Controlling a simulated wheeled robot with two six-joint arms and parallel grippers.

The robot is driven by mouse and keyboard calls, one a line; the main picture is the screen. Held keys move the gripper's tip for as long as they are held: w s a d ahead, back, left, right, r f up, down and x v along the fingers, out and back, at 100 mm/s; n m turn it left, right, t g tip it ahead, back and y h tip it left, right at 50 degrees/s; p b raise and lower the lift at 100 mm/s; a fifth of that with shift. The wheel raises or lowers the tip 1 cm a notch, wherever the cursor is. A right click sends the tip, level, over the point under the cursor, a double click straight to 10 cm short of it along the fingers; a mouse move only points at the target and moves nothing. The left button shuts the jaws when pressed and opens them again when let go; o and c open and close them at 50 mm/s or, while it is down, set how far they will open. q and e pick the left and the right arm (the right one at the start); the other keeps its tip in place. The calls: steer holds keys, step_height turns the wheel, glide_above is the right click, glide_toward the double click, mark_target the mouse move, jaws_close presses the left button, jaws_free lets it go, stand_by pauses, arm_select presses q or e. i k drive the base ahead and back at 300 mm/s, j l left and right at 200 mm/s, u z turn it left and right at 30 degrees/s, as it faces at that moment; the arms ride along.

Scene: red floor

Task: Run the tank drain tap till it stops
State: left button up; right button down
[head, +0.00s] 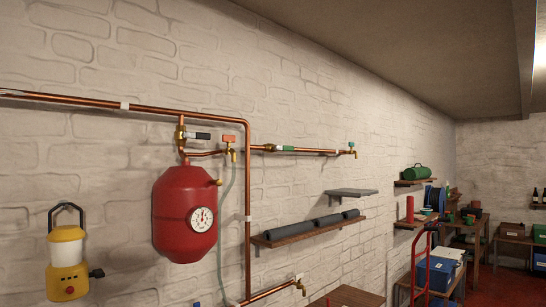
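A red tank (185,218) with a round white gauge (202,219) hangs on the white brick wall. A brass valve with a black lever (199,136) sits on the copper pipe above it. Right of that, a brass tap with an orange handle (229,141) has a pale hose (226,205) hanging below it. Further right are a green-lever valve (286,148) and a small green-handled tap (352,149). Another tap (299,284) is low on the wall. No label tells which is the drain tap, and no water flow is visible. Neither gripper is in view.
A yellow lantern (67,262) is at lower left. A wooden shelf (306,232) holds dark rolls, with a grey slab (347,192) above. A red hand truck (424,264), a blue box (436,273) and benches stand at right. Red floor (500,287) shows there.

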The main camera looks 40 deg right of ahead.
mark_target(229, 139)
steer(key=z, duration=1.2)
steer(key=i+l+u, duration=0.1)
steer(key=i+l, duration=0.1)
steer(key=l, duration=0.1)
